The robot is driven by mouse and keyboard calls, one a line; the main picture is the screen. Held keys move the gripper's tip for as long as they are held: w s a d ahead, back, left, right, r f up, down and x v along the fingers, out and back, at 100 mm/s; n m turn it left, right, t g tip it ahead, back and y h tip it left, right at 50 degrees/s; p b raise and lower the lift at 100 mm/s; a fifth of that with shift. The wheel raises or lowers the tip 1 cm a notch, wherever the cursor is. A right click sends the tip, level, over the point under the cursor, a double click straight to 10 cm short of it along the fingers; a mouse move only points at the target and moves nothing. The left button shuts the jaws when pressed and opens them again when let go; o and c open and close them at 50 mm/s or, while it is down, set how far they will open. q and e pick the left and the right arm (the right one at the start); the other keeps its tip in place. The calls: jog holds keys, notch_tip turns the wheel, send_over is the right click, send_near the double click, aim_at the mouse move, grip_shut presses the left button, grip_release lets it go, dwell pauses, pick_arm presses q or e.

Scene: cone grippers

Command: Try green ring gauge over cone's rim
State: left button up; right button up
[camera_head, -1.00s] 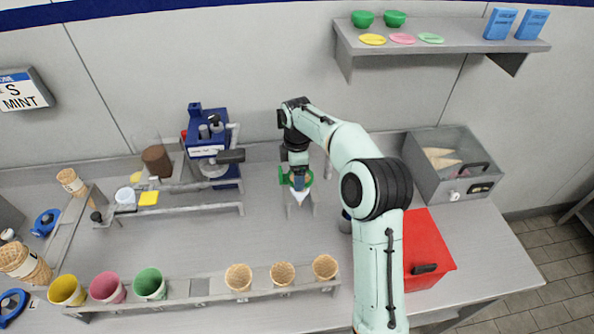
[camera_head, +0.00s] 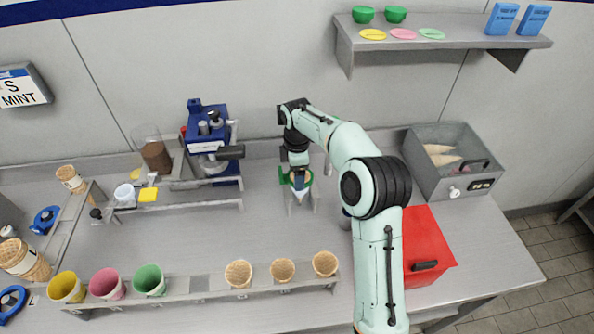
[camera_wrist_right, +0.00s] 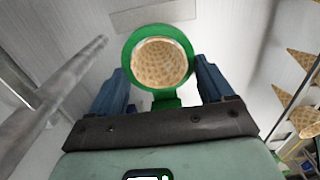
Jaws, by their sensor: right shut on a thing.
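My right gripper (camera_head: 299,181) is over the small rack at the back middle of the counter. In the right wrist view its blue fingers (camera_wrist_right: 162,88) stand either side of the green ring gauge's tab, and the gripper is shut on the gauge. The green ring gauge (camera_wrist_right: 184,41) encircles the round waffle mouth of a cone (camera_wrist_right: 160,62) as seen from above. I cannot tell whether it sits around the rim or just above it. In the head view the ring (camera_head: 284,178) shows beside the fingers, with the cone's white lower part (camera_head: 299,193) below. My left gripper is out of view.
A front rack (camera_head: 200,299) holds waffle cones (camera_head: 283,270) and yellow, pink and green cups (camera_head: 149,280). A red box (camera_head: 428,247) and a grey bin of cones (camera_head: 425,180) stand right. A blue machine (camera_head: 209,140) stands left of my gripper.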

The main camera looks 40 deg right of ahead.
jog(key=shift+f, duration=0.2)
dwell(0.3)
jog(key=o, duration=0.9)
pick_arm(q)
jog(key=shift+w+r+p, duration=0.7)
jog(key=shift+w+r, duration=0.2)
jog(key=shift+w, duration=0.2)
pick_arm(e)
notch_tip(320, 180, up, 13)
jog(key=shift+r, duration=0.2)
